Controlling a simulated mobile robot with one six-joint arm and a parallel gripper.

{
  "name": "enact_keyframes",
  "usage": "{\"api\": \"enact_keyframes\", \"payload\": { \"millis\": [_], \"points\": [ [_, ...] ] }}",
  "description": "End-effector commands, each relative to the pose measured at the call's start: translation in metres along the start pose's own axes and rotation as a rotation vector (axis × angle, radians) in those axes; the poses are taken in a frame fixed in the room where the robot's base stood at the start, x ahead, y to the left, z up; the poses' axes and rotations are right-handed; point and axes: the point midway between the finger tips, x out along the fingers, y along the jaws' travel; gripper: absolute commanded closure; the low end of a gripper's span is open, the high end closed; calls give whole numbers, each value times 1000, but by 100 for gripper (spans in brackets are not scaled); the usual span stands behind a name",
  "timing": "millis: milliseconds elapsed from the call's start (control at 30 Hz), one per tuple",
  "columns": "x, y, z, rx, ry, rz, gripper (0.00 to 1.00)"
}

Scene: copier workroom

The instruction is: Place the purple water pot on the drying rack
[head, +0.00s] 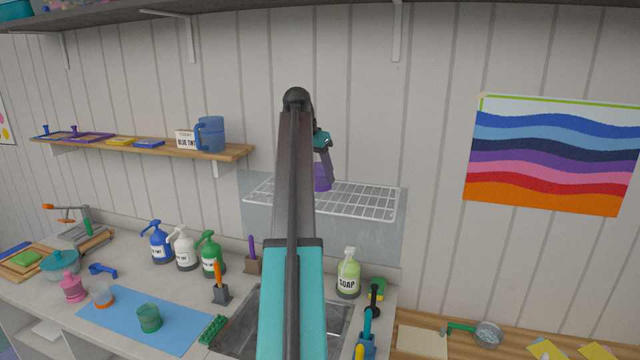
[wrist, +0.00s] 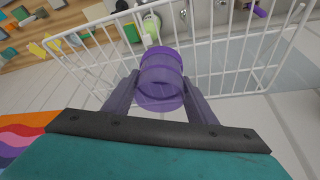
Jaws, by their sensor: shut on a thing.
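The purple water pot (wrist: 161,80) is held between the two fingers of my gripper (wrist: 160,92) in the wrist view. In the head view the pot (head: 322,177) shows only partly, behind my arm, at the white wire drying rack (head: 362,202). The rack also shows in the wrist view (wrist: 232,62), just beyond the pot. The pot is over or on the rack's left-middle part. I cannot tell whether it touches the wires. The rack's left part is partly hidden by my arm.
Below the rack are a sink (head: 240,325), a soap bottle (head: 348,275) and several pump bottles (head: 185,248). A wooden shelf (head: 235,151) with a blue jug (head: 210,134) is on the left. The rack's right part is bare.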

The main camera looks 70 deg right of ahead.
Motion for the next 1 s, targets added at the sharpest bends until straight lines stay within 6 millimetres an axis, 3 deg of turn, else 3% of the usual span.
{"api": "enact_keyframes", "payload": {
  "millis": [467,933,967,1000],
  "points": [
    [31,1,13,1,0,1,72],
    [36,1,15,1,0,1,72],
    [35,1,14,1,0,1,44],
    [35,1,14,1,0,1,37]
  ]
}}
